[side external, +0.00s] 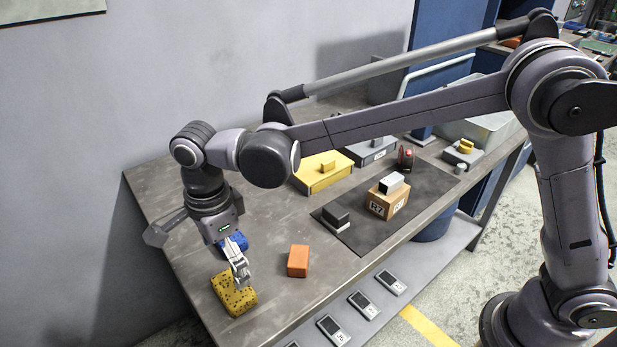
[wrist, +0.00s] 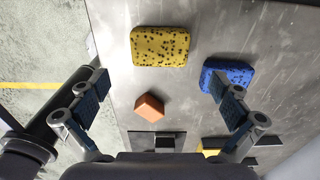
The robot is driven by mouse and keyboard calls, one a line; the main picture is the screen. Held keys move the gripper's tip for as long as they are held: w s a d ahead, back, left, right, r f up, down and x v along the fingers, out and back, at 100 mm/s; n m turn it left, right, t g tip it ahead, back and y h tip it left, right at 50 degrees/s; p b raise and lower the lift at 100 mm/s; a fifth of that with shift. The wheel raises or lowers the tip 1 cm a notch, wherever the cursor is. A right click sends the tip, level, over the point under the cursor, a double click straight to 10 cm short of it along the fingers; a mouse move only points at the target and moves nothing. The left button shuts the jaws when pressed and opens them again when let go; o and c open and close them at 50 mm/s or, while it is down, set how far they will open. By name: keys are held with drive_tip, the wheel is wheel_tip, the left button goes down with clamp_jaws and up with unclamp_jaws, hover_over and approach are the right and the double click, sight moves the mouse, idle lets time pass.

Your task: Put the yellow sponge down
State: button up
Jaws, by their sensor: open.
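The yellow sponge (side external: 232,295), speckled with dark holes, lies flat on the grey table near its front left edge. It also shows in the wrist view (wrist: 160,46), at the top middle. My gripper (side external: 240,280) is open, with its fingers over or just beside the sponge in the side view. I cannot tell whether a finger touches the sponge.
A blue sponge (side external: 235,242) lies just behind my gripper. An orange block (side external: 298,261) lies to the right. Farther right, a dark mat (side external: 430,205) bears a cardboard box (side external: 385,204) and a black block (side external: 336,218). A yellow box (side external: 318,178) stands behind. Bare tabletop lies around the orange block.

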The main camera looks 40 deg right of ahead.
drive_tip(key=s+d+r+n+t, duration=0.1)
drive_tip(key=d+r+n, duration=0.2)
drive_tip(key=d, duration=0.4)
drive_tip(key=s+d+r+n+t+y, duration=0.1)
drive_tip(key=d+r+n, duration=0.2)
drive_tip(key=d, duration=0.3)
drive_tip(key=s+d+r+n+t, duration=0.1)
drive_tip(key=d+r+n, duration=0.2)
drive_tip(key=d, duration=0.4)
drive_tip(key=s+d+f+n+t, duration=0.2)
drive_tip(key=s+d+n, duration=0.2)
drive_tip(key=d, duration=0.2)
drive_tip(key=s+d+f+n+t+h, duration=0.1)
drive_tip(key=s+d+f+n+t, duration=0.1)
drive_tip(key=s+d+n, duration=0.2)
drive_tip(key=d+n, duration=0.1)
drive_tip(key=d, duration=0.1)
drive_tip(key=shift+s+d+f, duration=0.15)
drive_tip(key=shift+d+f, duration=0.2)
